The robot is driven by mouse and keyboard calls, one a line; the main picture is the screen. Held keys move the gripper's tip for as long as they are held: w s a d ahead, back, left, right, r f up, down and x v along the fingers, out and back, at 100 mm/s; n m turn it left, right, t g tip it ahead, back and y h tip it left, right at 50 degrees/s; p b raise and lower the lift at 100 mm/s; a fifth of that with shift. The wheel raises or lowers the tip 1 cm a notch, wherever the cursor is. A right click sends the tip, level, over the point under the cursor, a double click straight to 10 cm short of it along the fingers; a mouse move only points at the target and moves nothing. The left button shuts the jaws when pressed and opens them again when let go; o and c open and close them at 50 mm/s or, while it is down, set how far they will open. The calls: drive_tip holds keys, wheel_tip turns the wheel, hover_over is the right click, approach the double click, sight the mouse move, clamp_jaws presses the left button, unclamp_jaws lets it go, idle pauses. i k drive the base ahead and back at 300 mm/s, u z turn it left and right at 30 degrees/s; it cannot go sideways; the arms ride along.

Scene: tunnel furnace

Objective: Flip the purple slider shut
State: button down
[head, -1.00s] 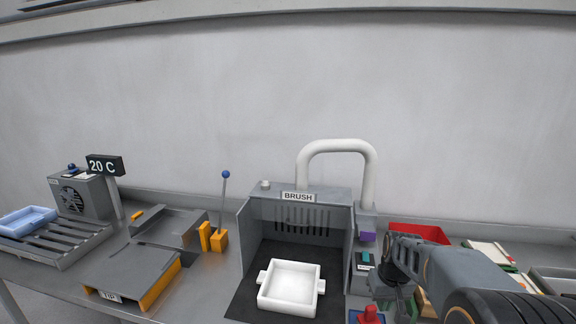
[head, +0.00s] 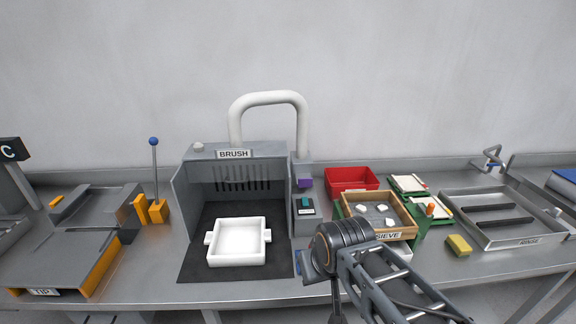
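The purple slider (head: 305,183) is a small purple block on the right side of the grey BRUSH booth, at the foot of the white bent pipe (head: 270,98). Its exact setting is too small to tell. My arm reaches in from the lower right, with its black round joint just below and right of the slider, apart from it in the picture. My gripper (head: 337,298) shows only as a dark piece below that joint near the table's front edge. Its fingers cannot be made out.
A white two-handled tray (head: 239,241) sits on the dark mat in the BRUSH booth (head: 183,205). A small box with a teal switch (head: 305,203) stands below the slider. Right are a red bin (head: 352,178), a wooden sieve (head: 408,218), a yellow sponge (head: 458,245) and a rinse tray (head: 500,240).

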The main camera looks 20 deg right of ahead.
sight(305, 180)
drive_tip(key=k, duration=1.25)
drive_tip(key=u, duration=0.9)
drive_tip(key=i, duration=1.5)
drive_tip(key=z, duration=0.65)
drive_tip(key=i, duration=0.35)
drive_tip(key=z, duration=0.35)
